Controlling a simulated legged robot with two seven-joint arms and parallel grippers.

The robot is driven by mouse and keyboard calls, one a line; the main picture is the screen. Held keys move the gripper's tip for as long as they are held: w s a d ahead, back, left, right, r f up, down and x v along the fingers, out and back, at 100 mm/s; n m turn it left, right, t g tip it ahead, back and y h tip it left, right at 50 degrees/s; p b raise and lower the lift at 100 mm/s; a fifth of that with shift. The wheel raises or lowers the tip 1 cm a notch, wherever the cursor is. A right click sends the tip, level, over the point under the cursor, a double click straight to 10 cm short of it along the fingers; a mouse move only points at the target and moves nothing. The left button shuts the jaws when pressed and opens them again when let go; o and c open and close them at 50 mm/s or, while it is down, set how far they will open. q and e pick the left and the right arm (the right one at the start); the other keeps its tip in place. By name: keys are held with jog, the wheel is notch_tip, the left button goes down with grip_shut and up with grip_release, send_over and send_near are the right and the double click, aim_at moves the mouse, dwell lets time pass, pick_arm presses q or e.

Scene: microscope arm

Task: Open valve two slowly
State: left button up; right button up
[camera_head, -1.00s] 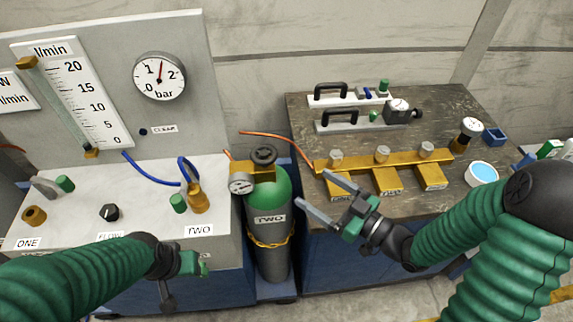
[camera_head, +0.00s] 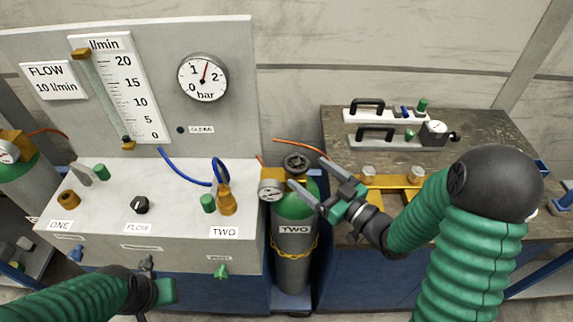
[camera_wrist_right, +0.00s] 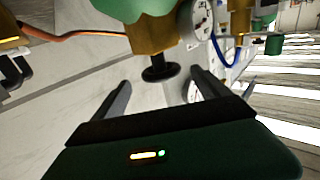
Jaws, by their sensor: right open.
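The green-topped grey cylinder labelled TWO (camera_head: 292,240) stands upright between the bench and the table. Its dark round valve knob (camera_head: 296,163) sits on top of a brass block, with a white gauge (camera_head: 270,191) at its left. My right gripper (camera_head: 305,173) is open and empty beside the knob, its fingers pointing left. In the right wrist view the knob (camera_wrist_right: 160,73) shows ahead of and between the open fingers (camera_wrist_right: 160,95), apart from them. My left gripper (camera_head: 150,280) is low before the bench front; its finger gap is not clear.
The white bench (camera_head: 130,225) carries ONE and TWO fittings, a FLOW knob (camera_head: 140,205) and a blue hose. A pressure dial (camera_head: 203,77) and flow scale (camera_head: 120,90) are on the panel. The dark table (camera_head: 480,135) holds a brass manifold (camera_head: 395,181) behind my right arm.

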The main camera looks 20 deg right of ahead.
aim_at(286, 157)
jog(key=x, duration=0.8)
jog(key=shift+a+r, duration=0.15)
jog(key=shift+r, duration=0.1)
jog(key=shift+w+a, duration=0.15)
jog(key=shift+w, duration=0.35)
jog(key=c, duration=1.4)
jog(key=shift+n+y, duration=0.3)
jog(key=shift+y, duration=0.1)
jog(key=n+g+y, duration=0.1)
jog(key=n+g+y+p, duration=0.1)
jog(key=g+y, duration=0.1)
jog(key=shift+s+a+n+y, duration=0.3)
jog(key=shift+a+n, duration=0.05)
jog(key=shift+n, duration=0.05)
jog(key=shift+s+a+n+g+y+p, duration=0.15)
jog(key=shift+n+g+y+p, duration=0.15)
jog(key=shift+n+g+y, duration=0.3)
jog(key=shift+s+a+n+g+y+p, duration=0.1)
jog(key=shift+n+g+y+p, duration=0.15)
jog(key=shift+n+g+y, duration=0.35)
